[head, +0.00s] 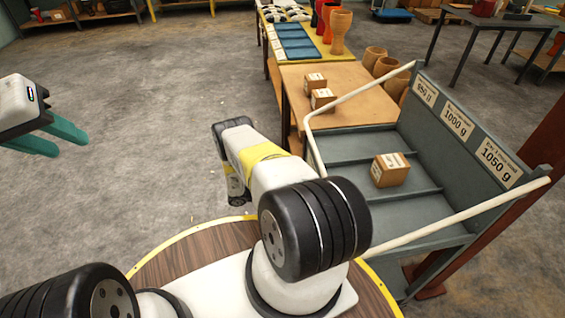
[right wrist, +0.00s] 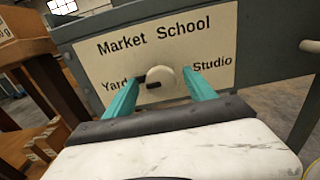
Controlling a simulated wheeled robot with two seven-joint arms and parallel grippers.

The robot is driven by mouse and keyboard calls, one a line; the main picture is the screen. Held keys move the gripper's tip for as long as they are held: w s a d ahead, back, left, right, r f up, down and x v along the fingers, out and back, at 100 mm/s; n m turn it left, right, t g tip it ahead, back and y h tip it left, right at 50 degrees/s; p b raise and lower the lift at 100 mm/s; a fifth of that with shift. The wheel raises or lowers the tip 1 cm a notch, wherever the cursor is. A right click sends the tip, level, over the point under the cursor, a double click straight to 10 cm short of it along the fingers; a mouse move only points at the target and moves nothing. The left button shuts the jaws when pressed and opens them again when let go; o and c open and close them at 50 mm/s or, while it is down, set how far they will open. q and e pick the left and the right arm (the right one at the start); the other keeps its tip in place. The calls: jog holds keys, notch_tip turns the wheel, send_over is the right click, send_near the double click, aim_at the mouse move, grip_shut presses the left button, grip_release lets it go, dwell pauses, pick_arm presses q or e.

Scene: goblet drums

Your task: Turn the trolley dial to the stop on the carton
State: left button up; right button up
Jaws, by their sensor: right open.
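The trolley (head: 353,143) is grey with white rails and stands at the right in the head view. A brown carton (head: 390,170) sits on its tray; its label is too small to read. In the right wrist view the round off-white dial (right wrist: 168,80) sits on a cream plate (right wrist: 110,62) reading Market, School, Yard and Studio. A dark mark shows on the dial's left, toward Yard. My right gripper (right wrist: 161,92) is open, its teal fingers on either side of the dial; contact cannot be told. My left gripper (head: 73,146) is open and empty over the floor.
A wooden table (head: 340,84) with two small cartons (head: 316,91) stands beyond the trolley, with goblet drums (head: 385,67) beside it. Weight signs (head: 458,121) line the trolley's back panel. The floor (head: 150,120) at the left is clear.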

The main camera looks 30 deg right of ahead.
jog(key=c, duration=1.3)
jog(key=shift+c, duration=0.2)
